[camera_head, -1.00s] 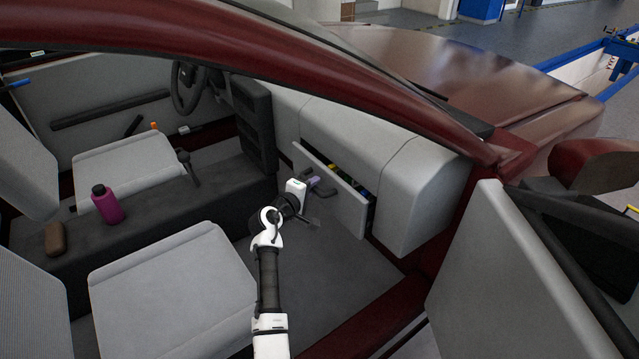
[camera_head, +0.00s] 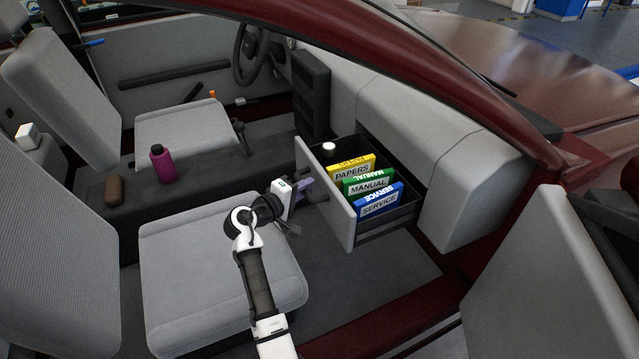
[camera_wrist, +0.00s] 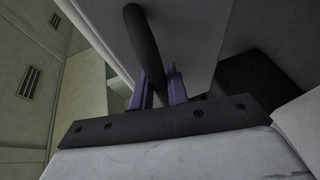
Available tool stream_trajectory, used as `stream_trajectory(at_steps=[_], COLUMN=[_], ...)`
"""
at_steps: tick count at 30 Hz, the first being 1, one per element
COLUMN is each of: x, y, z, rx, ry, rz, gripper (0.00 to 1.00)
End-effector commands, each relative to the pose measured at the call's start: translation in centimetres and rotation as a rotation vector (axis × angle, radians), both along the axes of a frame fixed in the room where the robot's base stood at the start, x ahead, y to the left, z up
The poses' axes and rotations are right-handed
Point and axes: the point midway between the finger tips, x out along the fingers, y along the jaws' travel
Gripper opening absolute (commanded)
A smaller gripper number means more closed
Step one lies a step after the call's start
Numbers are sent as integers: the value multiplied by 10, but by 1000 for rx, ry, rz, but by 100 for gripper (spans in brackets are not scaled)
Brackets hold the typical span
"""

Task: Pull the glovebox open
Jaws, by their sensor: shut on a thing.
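The glovebox (camera_head: 337,212) is a drawer with a pale grey front, and it stands pulled well out of the dashboard. Inside it are a yellow papers box (camera_head: 352,170), a green manual box (camera_head: 368,182), a blue service box (camera_head: 380,203) and a small white round item (camera_head: 328,147). My gripper (camera_head: 306,190) is at the drawer front, shut on its dark bar handle (camera_head: 318,195). In the wrist view, the purple fingers (camera_wrist: 161,92) sit on both sides of the handle (camera_wrist: 146,48). The drawer's back end is hidden inside the dashboard.
The passenger seat (camera_head: 215,265) lies below and left of the drawer. The open car door (camera_head: 540,280) is at the right, and the dark red door frame (camera_head: 440,55) crosses above. A pink bottle (camera_head: 161,164) and a brown item (camera_head: 114,191) stand on the console.

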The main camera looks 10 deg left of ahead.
Motion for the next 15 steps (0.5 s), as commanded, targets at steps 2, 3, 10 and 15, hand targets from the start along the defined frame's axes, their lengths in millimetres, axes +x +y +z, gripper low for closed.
stream_trajectory(at_steps=[2,3,10,15], x=[-5,-7,-14,-15], y=[7,10,19,20], z=[0,0,0,0], rx=[-1,-1,-1,0], ry=[1,1,1,0], rz=[0,0,0,0], gripper=[0,0,0,0])
